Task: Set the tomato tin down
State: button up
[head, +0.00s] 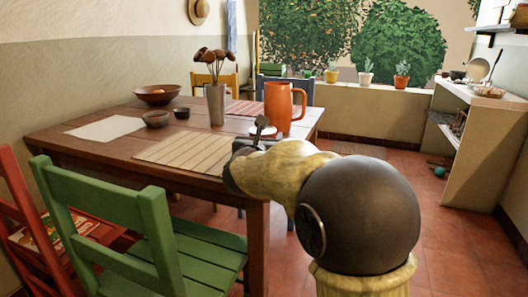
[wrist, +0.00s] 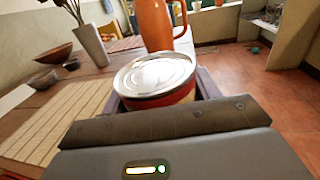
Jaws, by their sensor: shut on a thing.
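The tomato tin (wrist: 155,76) has a silver ridged lid and a red side, seen from above in the wrist view. My gripper (wrist: 163,95) is shut on it, with a dark finger on each side. In the head view my gripper (head: 258,136) is at the right part of the wooden table (head: 125,168), near its edge. The tin is hidden there behind my arm. The tin's base is hidden, so I cannot tell whether it touches the table.
An orange jug (head: 279,105) stands just beyond the tin. A striped mat (head: 186,151) lies to the left. A grey vase (head: 215,103) with dried stems, bowls (head: 155,118) and a white mat (head: 106,128) are farther left. A green chair (head: 130,215) stands in front.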

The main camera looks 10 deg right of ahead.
jog(key=shift+f+b, duration=0.3)
jog(key=shift+f, duration=0.95)
jog(key=o, duration=1.3)
jog(key=shift+f, duration=0.1)
jog(key=shift+c, duration=0.2)
jog(key=p+v, duration=0.2)
jog(key=v, duration=1)
